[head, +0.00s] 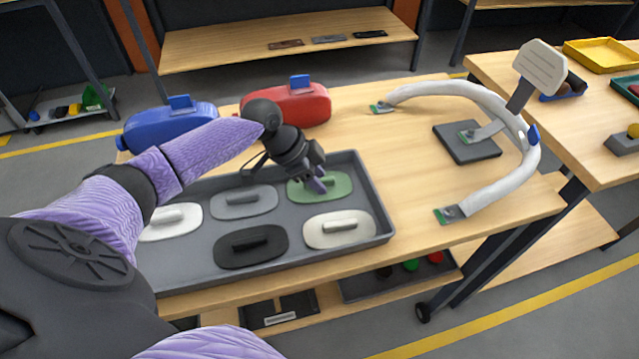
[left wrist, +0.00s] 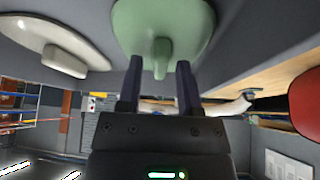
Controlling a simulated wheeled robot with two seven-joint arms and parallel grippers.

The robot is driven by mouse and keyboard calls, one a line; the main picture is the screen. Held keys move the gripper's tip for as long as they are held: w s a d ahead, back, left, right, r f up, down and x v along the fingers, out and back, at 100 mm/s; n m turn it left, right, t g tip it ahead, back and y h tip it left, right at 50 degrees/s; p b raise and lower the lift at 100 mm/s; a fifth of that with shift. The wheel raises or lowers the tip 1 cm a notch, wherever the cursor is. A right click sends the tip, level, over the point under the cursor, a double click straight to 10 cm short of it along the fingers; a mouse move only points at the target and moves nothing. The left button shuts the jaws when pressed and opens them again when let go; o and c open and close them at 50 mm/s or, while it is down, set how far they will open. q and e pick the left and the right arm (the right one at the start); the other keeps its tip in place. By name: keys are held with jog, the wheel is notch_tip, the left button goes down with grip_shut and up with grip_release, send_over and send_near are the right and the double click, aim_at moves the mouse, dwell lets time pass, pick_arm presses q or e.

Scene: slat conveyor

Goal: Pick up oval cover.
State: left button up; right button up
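Several oval covers with raised bar handles lie in a grey tray (head: 376,200): green (head: 340,183), grey (head: 230,209), black (head: 228,254), cream (head: 352,238) and white (head: 185,228). My left gripper (head: 318,184) points down over the green cover, close to its handle. In the left wrist view the two fingers (left wrist: 159,66) are apart, with the handle of the green cover (left wrist: 165,18) between their tips. Gaps show on both sides of the handle. A pale cover (left wrist: 60,45) shows at the left there. My right gripper is out of view.
A blue case (head: 165,127) and a red case (head: 300,106) stand behind the tray. A curved white frame (head: 455,95) and a dark square plate (head: 478,150) lie to the right. Wood shows bare between tray and frame. Another table (head: 590,125) stands at the right.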

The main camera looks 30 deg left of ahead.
pick_arm(q)
grip_shut()
jog(key=shift+r, duration=0.1)
